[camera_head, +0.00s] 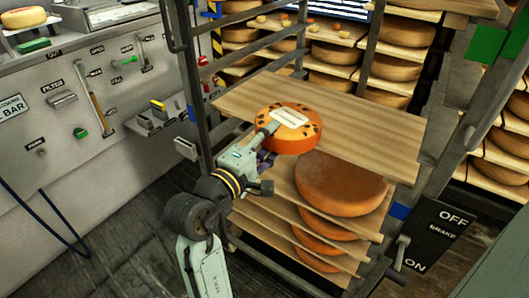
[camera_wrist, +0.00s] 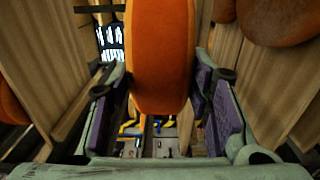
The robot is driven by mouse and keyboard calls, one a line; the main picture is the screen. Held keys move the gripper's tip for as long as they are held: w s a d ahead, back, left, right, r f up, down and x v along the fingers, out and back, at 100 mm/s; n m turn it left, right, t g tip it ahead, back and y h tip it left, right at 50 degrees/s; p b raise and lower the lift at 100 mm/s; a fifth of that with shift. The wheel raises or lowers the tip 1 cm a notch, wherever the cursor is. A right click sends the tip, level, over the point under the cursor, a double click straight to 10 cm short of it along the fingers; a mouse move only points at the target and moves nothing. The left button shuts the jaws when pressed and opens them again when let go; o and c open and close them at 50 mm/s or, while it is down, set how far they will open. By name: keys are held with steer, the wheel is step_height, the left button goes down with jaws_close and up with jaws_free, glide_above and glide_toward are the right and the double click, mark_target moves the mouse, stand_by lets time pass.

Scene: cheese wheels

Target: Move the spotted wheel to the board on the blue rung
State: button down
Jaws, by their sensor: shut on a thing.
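The spotted wheel (camera_head: 275,113) is orange with dark spots and a white label on its face. My gripper (camera_head: 267,147) is shut on its near side; the wheel also shows between the purple finger pads (camera_wrist: 160,95) in the wrist view. The wheel overlaps the front edge of the top board (camera_head: 365,138) in the head view. I cannot tell whether it touches that board. A blue mark (camera_head: 400,211) is on the right post and another (camera_head: 191,113) on the left post, just below the top board's front edge. The wheel's underside is hidden.
Lower boards of the rack carry plain wheels (camera_head: 340,184). The top board is bare to the right of the spotted wheel. Shelves of wheels (camera_head: 405,62) stand behind. A grey panel (camera_head: 80,110) with handles is at left. A brake sign (camera_head: 440,235) is at right.

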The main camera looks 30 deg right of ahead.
mark_target(288, 122)
steer(key=shift+r+b+x, duration=0.15)
steer(key=shift+b+x, duration=0.1)
steer(key=shift+x, duration=1.7)
steer(key=shift+r+b+x, duration=0.1)
steer(key=shift+b+x, duration=0.1)
steer(key=shift+x, duration=1.8)
steer(key=shift+d+f, duration=0.1)
steer(key=shift+f, duration=0.25)
steer(key=shift+f+b, duration=0.65)
steer(key=shift+f, duration=0.2)
steer(key=shift+f, duration=0.25)
steer(key=c, duration=1)
jaws_free()
steer(key=shift+o, duration=1.3)
steer(key=shift+f, duration=0.1)
